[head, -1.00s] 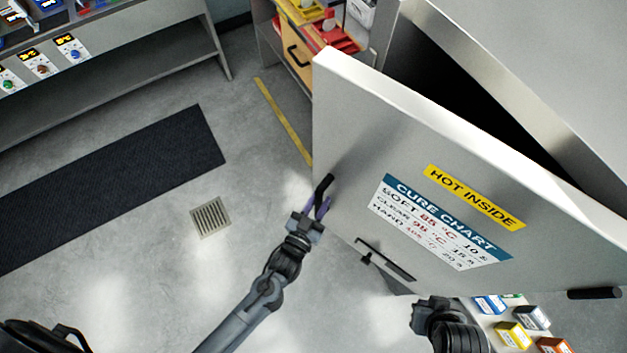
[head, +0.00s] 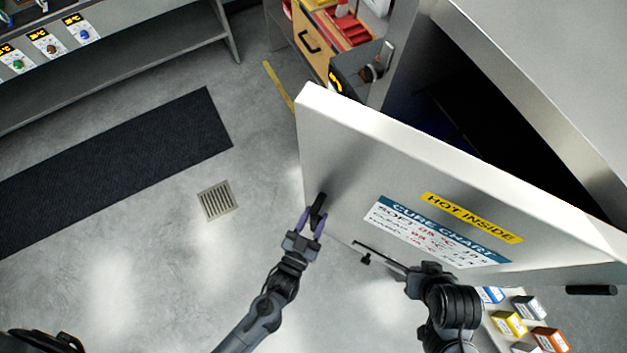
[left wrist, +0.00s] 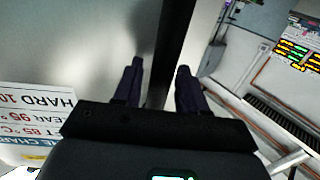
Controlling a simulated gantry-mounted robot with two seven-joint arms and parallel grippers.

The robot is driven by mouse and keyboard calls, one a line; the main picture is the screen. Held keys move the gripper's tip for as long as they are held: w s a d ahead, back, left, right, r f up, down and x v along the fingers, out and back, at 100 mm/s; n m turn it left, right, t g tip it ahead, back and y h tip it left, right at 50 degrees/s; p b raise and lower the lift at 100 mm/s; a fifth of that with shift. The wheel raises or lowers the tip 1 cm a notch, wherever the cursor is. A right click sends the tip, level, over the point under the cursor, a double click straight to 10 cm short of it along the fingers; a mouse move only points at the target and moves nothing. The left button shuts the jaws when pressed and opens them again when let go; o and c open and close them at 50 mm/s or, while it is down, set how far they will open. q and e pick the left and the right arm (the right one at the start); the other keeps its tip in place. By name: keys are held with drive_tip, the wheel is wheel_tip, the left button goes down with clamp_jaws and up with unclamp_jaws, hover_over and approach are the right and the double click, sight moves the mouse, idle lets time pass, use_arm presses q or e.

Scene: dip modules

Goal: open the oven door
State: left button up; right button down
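The oven door (head: 345,160) stands partly open, with its pale top edge angled away from the oven body (head: 560,60). The dark oven interior (head: 500,130) shows behind it. A black upright handle (head: 318,203) is near the door's left edge. My left gripper (head: 311,221) has its purple fingers on either side of the handle.
Small coloured boxes (head: 510,322) sit at the lower right beneath the door. The floor to the left is open, with a dark mat (head: 120,165) and a drain grate (head: 216,201).

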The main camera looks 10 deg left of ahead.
idle(0.3)
use_arm(q)
drive_tip(key=shift+s, duration=0.25)
drive_tip(key=s, duration=0.3)
drive_tip(key=s+a+b, duration=0.1)
drive_tip(key=s, duration=0.2)
drive_tip(key=s+a, duration=0.1)
drive_tip(key=s, duration=0.3)
drive_tip(key=shift+s+b, duration=0.1)
drive_tip(key=shift+b, duration=0.25)
